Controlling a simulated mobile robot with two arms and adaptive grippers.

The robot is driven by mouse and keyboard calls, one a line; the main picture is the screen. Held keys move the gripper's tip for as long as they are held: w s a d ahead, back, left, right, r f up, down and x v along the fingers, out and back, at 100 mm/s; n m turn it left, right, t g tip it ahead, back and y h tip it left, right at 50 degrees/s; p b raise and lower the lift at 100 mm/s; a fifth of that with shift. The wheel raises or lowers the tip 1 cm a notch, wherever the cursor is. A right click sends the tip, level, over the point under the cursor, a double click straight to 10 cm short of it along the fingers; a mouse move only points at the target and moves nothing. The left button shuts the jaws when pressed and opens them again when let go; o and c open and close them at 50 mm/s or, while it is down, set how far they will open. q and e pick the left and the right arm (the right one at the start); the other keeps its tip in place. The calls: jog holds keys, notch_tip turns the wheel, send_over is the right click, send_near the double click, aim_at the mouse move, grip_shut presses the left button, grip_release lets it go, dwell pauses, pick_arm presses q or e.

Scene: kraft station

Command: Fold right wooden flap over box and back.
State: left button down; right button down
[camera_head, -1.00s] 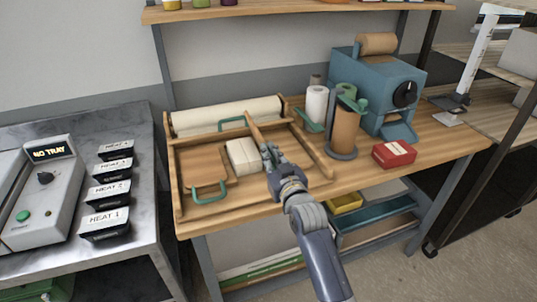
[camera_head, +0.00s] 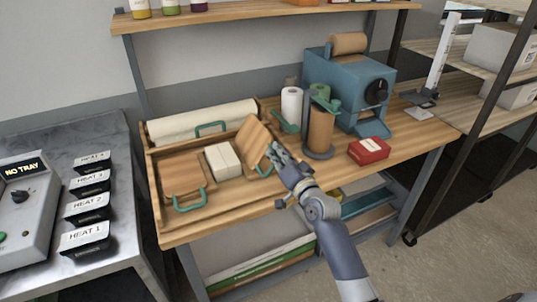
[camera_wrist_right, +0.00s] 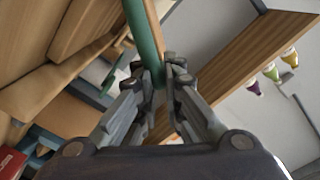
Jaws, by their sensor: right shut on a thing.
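The right wooden flap (camera_head: 250,141) is raised and tilted, leaning to the right away from the white box (camera_head: 222,161). My right gripper (camera_head: 273,155) is at the flap's green handle (camera_head: 264,172). In the right wrist view my right gripper (camera_wrist_right: 167,78) is shut on this green handle (camera_wrist_right: 143,38). The box sits in the wooden folding tray (camera_head: 154,205), apart from the raised flap. The left wooden flap (camera_head: 181,172) lies flat left of the box, with its green handle (camera_head: 190,204) at the front. My left gripper is not in view.
A paper roll (camera_head: 203,122) lies behind the box. A white roll (camera_head: 291,106), a brown roll (camera_head: 320,130) and a blue machine (camera_head: 350,85) stand to the right. A red box (camera_head: 369,149) lies near the front. The heating station (camera_head: 120,200) is at the left.

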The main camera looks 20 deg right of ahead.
jog(key=d+f+m+b, duration=0.1)
jog(key=d+f+m, duration=0.1)
jog(key=d+f+m+b, duration=0.1)
jog(key=f+m+b, duration=0.1)
jog(key=m, duration=0.1)
jog(key=shift+d+f+m, duration=0.15)
jog(key=shift+d+m, duration=0.15)
jog(key=shift+d, duration=0.05)
jog(key=shift+d+f+m+b, duration=0.3)
jog(key=shift+f+m+b, duration=0.3)
jog(key=shift+f+m, duration=0.35)
jog(key=shift+d+f+m+b, duration=0.3)
jog(key=shift+f+m+b, duration=0.35)
jog(key=shift+m, duration=0.5)
jog(key=shift+f, duration=0.15)
jog(key=c, duration=1.7)
grip_release()
jog(key=shift+o, duration=0.2)
